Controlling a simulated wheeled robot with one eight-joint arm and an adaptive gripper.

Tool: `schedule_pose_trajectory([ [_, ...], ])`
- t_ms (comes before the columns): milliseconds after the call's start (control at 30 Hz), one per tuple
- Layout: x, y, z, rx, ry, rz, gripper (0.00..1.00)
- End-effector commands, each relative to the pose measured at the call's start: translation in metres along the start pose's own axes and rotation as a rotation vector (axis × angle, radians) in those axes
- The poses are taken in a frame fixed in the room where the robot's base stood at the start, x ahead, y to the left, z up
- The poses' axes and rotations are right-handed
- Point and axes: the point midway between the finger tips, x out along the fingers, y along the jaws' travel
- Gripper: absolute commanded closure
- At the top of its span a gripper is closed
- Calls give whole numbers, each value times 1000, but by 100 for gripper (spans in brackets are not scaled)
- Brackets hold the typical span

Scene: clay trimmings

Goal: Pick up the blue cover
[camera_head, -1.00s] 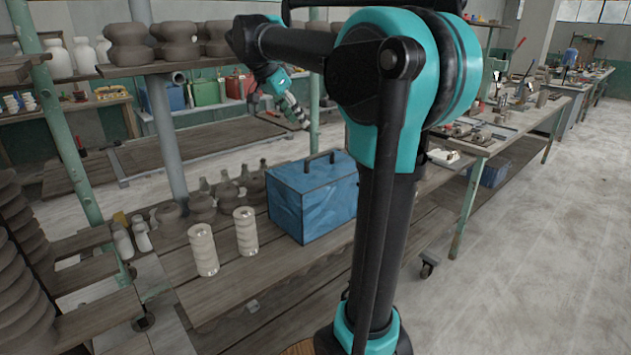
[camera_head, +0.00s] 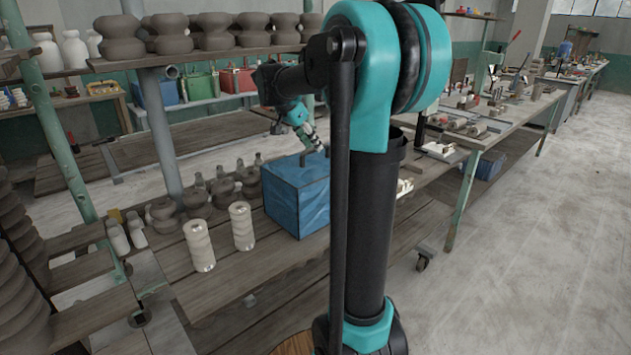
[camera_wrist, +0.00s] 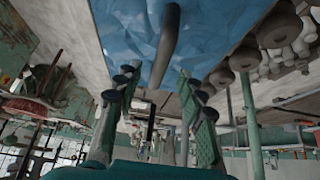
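The blue cover (camera_head: 297,197) is box-shaped with a dark handle on top and stands on the wooden shelf, its right part hidden behind my arm. My gripper (camera_head: 318,148) is just above the cover's top, close to the handle. In the wrist view, the crinkled blue cover (camera_wrist: 125,30) fills the upper middle. Its dark bar handle (camera_wrist: 168,45) runs down to between the fingertips of my gripper (camera_wrist: 158,84). The two green-sided fingers are spread apart on either side of the handle's line. I cannot tell whether they touch it.
Two pale ridged cylinders (camera_head: 200,246) (camera_head: 242,227) stand left of the cover on the shelf (camera_head: 215,285). Dark clay pots (camera_head: 195,198) stand behind them. An upper shelf with pots and a grey post (camera_head: 162,130) are at the left. The floor at right is open.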

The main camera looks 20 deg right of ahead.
Motion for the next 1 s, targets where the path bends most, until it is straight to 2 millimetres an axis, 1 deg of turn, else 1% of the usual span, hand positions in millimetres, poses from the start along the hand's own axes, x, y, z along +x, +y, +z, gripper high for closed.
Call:
schedule_pose_trajectory([
  [33, 8, 1, 0, 2, 0, 1, 61],
  [100, 19, 2, 0, 3, 0, 0, 61],
  [233, 34, 1, 0, 1, 0, 0, 61],
  [367, 39, 1, 0, 0, 0, 0, 61],
  [533, 39, 1, 0, 0, 0, 0, 61],
  [567, 39, 1, 0, 0, 0, 0, 62],
  [867, 39, 1, 0, 0, 0, 0, 99],
  [1000, 39, 1, 0, 0, 0, 0, 100],
])
